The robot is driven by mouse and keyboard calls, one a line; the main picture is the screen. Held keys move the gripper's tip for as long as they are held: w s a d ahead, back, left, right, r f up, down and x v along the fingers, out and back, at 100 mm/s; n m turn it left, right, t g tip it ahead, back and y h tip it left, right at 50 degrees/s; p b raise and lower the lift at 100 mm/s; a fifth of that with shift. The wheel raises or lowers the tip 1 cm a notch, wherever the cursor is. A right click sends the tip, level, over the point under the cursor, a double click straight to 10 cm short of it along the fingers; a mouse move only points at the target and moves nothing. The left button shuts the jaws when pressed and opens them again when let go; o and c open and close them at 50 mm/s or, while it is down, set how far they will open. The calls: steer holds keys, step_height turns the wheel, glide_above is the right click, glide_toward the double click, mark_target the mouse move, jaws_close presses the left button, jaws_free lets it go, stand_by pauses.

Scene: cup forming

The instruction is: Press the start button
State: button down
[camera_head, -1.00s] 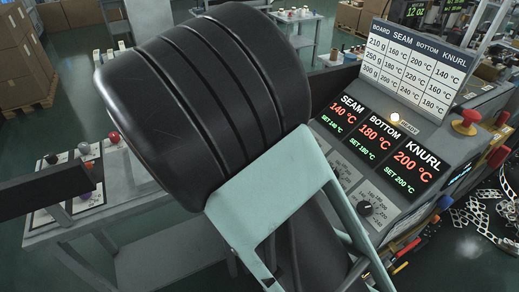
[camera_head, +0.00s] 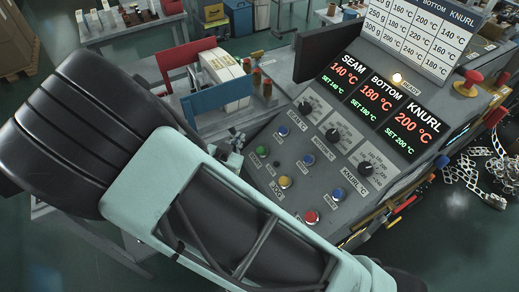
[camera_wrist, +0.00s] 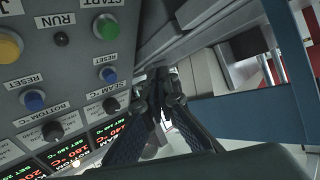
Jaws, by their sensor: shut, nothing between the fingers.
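The green start button (camera_head: 262,151) is on the left side of the sloped grey control panel (camera_head: 350,215) in the head view. In the wrist view, the green button (camera_wrist: 107,26) shows at the upper left, with START lettering beside it. My gripper (camera_wrist: 160,84) is shut and empty in the wrist view, its dark fingers together. It is beside the panel edge, to the right of and below the green button in that picture, apart from it. In the head view, my arm covers most of the gripper.
A yellow button (camera_head: 285,182), a red button (camera_head: 312,216) and a blue button (camera_head: 309,159) are near the green one. Black dials (camera_head: 333,134) and lit temperature displays (camera_head: 376,97) lie above. A red mushroom knob (camera_head: 468,80) stands at the right.

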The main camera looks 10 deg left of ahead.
mark_target(261, 151)
steer(key=shift+w+d+f+b, duration=0.5)
steer(key=shift+d+f+b, duration=0.15)
steer(key=shift+f+b, duration=0.6)
steer(key=shift+w+d+f+b, duration=0.55)
steer(key=shift+d+f+b, duration=0.15)
steer(key=shift+f+b, duration=0.5)
steer(key=shift+w+d+f+b, duration=0.5)
steer(key=shift+d+f+b, duration=0.15)
steer(key=shift+f+b, duration=0.6)
steer(key=shift+r, duration=0.15)
steer(key=shift+w+d+f+b, duration=0.2)
steer(key=shift+f+b, duration=0.15)
steer(key=shift+b, duration=0.2)
steer(key=shift+w+d+f+b, duration=0.1)
steer(key=shift+d+f+b, duration=0.15)
steer(key=shift+f+b, duration=0.2)
steer(key=shift+r, duration=0.1)
steer(key=shift+s+a+r+p, duration=0.35)
steer(key=shift+a+r+p, duration=0.1)
steer(key=shift+r+p, duration=0.35)
steer(key=shift+f, duration=0.1)
